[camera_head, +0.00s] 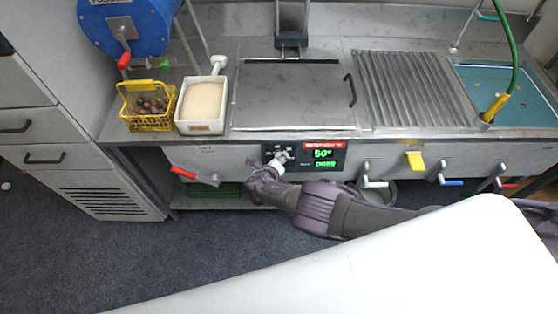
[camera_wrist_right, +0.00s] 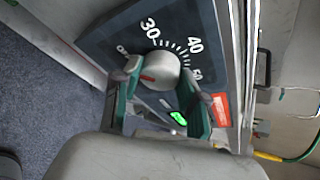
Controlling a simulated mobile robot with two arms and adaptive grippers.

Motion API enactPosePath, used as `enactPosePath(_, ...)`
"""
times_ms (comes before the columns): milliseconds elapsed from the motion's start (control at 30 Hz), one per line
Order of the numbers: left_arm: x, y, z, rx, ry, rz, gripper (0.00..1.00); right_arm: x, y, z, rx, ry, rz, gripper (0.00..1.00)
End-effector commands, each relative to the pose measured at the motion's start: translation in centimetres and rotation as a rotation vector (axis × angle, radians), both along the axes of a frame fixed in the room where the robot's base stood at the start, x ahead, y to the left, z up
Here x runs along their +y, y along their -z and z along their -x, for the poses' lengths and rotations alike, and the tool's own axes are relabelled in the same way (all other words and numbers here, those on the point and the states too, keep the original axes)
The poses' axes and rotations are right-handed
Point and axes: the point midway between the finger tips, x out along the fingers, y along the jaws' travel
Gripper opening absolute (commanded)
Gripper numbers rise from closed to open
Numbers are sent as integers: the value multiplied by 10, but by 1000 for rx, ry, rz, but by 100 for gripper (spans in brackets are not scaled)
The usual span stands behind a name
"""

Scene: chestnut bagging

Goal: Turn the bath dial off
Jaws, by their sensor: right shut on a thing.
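The bath dial is a round pale knob on a dark control panel (camera_head: 328,157) on the front of the counter, and it shows close up in the right wrist view (camera_wrist_right: 160,67). A red mark is on the knob's lower left side in that view. The printed scale reads 30, 40 and 50. The panel's green display (camera_head: 322,154) reads 50°. My right gripper (camera_head: 274,162) reaches the panel from below right and is shut on the dial, with a green-edged finger on each side in the right wrist view (camera_wrist_right: 168,82). My left gripper is not in view.
A closed metal lid (camera_head: 285,95) covers the bath above the panel. A yellow basket (camera_head: 148,122) of chestnuts and a white tub (camera_head: 202,127) stand left. A red-handled tap (camera_head: 183,173) is left of the dial; more levers line the front right. A white surface fills the foreground.

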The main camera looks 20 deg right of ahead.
Motion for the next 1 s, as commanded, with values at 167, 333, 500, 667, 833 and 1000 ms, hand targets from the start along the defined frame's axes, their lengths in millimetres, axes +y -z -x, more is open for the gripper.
enactPosePath(167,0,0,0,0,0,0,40,-1,2,2,4,0,3,8)
enactPosePath(333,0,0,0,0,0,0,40,-1,2,2,4,0,3,49)
enactPosePath(500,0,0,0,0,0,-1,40,-1,1,1,2,0,1,68)
enactPosePath(667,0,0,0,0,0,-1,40,0,1,1,1,0,1,68)
enactPosePath(833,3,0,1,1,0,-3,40,1,1,1,1,-2,-1,68)
enactPosePath(1000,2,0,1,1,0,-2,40,5,1,5,1,-3,-4,68)
